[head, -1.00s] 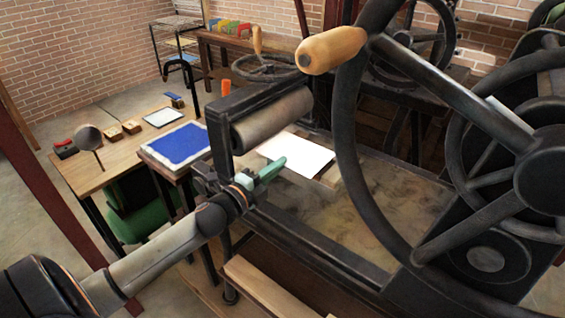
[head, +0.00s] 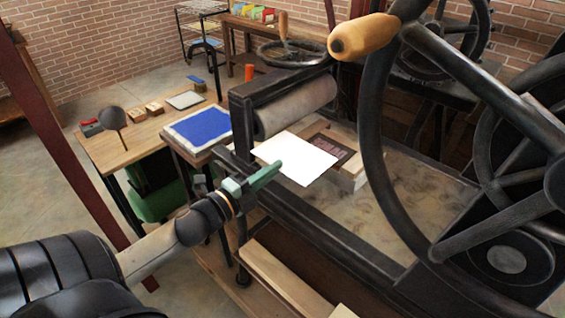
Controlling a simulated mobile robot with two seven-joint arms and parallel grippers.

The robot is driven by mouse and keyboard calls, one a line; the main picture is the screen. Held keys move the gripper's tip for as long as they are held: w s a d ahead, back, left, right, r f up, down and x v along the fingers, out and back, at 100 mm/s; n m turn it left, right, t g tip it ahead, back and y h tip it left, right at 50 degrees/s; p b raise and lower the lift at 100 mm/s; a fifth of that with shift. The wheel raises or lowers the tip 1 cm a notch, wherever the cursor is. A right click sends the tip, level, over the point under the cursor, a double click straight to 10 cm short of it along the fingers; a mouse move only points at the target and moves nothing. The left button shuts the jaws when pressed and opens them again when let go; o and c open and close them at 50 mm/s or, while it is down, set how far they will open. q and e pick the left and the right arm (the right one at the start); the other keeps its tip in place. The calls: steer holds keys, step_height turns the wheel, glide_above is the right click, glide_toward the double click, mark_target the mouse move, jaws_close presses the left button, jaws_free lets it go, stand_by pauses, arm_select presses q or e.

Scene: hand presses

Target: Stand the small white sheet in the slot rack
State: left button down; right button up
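The small white sheet (head: 297,158) is over the near edge of the press bed, beside and partly over a dark printing block (head: 333,146). My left gripper (head: 275,169) has green fingers that look shut on the sheet's near left corner. The sheet looks flat and roughly level. My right gripper is not in view. I cannot pick out the slot rack for certain; a dark wire rack with shelves (head: 183,37) stands at the back left.
The press has a roller (head: 297,106) and a large dark wheel with a wooden handle (head: 364,37) on the right. A blue pad (head: 203,126) lies left of the press. A wooden table (head: 125,146) holds small blocks. Open floor lies at left.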

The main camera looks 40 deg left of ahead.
arm_select(q)
steer(key=s, duration=0.7)
steer(key=shift+a, duration=0.25)
steer(key=shift+s, duration=0.1)
